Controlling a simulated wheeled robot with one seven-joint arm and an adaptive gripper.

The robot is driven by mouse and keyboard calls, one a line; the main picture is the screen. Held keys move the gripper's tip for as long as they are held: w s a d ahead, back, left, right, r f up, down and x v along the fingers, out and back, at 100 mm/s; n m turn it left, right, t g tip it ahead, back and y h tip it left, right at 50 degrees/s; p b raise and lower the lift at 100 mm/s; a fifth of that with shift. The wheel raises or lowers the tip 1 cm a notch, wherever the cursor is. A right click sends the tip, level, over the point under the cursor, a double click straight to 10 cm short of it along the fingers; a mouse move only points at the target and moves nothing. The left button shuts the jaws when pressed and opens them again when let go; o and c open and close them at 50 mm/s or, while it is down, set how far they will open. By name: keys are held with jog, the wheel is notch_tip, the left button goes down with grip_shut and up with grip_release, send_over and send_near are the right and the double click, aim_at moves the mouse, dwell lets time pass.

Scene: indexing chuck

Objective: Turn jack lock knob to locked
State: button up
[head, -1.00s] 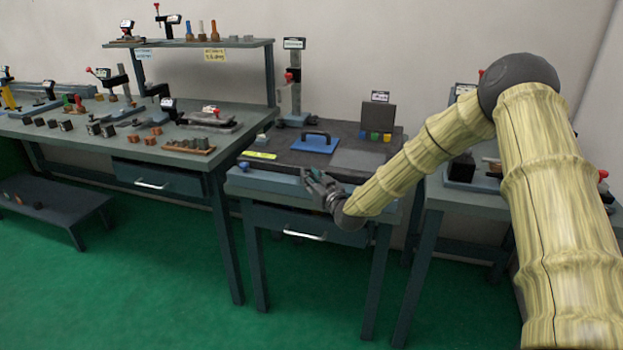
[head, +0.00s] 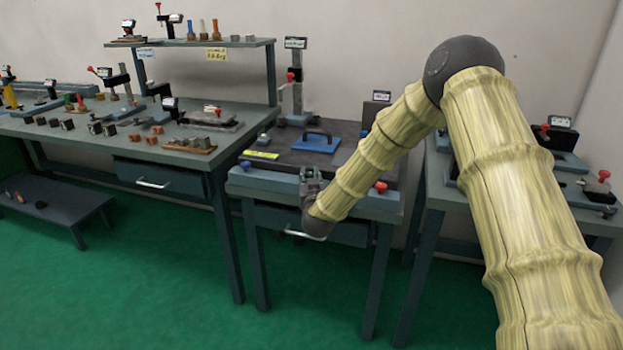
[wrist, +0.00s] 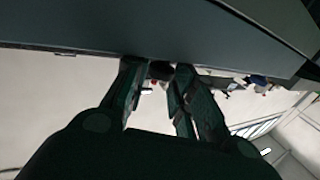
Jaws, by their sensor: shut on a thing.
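My gripper (head: 312,178) is at the front rail of the middle bench, pointing toward the bench. In the wrist view its two fingers (wrist: 157,74) stand either side of a small dark round knob (wrist: 160,69) under the bench edge, and are shut on it. In the head view this knob is hidden by my gripper. I cannot read any lock marking or tell the knob's turn angle. A red knob (head: 380,187) is on the rail to the right, and a blue knob (head: 245,165) is at its left end.
On the middle bench top (head: 345,172) are a blue plate with a dark handle (head: 317,140), a yellow label strip (head: 260,155) and an upright post stand (head: 297,90). A drawer handle (head: 305,235) is below my gripper. Floor in front is clear.

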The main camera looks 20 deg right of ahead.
jog(key=m+h, duration=0.1)
jog(key=h, duration=0.1)
jog(key=m+g+h, duration=0.1)
jog(key=m+h, duration=0.1)
jog(key=shift+w+a, duration=0.1)
jog(key=shift+a, duration=0.25)
jog(key=m+g+h, duration=0.1)
jog(key=h, duration=0.1)
jog(key=m+g+h, duration=0.3)
jog(key=shift+w+a+h, duration=0.25)
jog(key=shift+a+h, duration=0.05)
jog(key=m+g+h, duration=0.2)
jog(key=g, duration=0.1)
jog(key=m+g+h, duration=0.1)
jog(key=m+g, duration=0.1)
jog(key=shift+w+a+f, duration=0.1)
jog(key=shift+w+a, duration=0.05)
jog(key=shift+w, duration=0.15)
jog(key=shift+w+m+g+h+b, duration=0.2)
jog(key=shift+m+g+h+b, duration=0.5)
jog(key=shift+m+g, duration=1)
jog(key=shift+n+g, duration=0.3)
jog(key=shift+g, duration=0.2)
jog(key=o, duration=1)
jog(key=shift+c, duration=0.2)
jog(key=shift+a, duration=0.1)
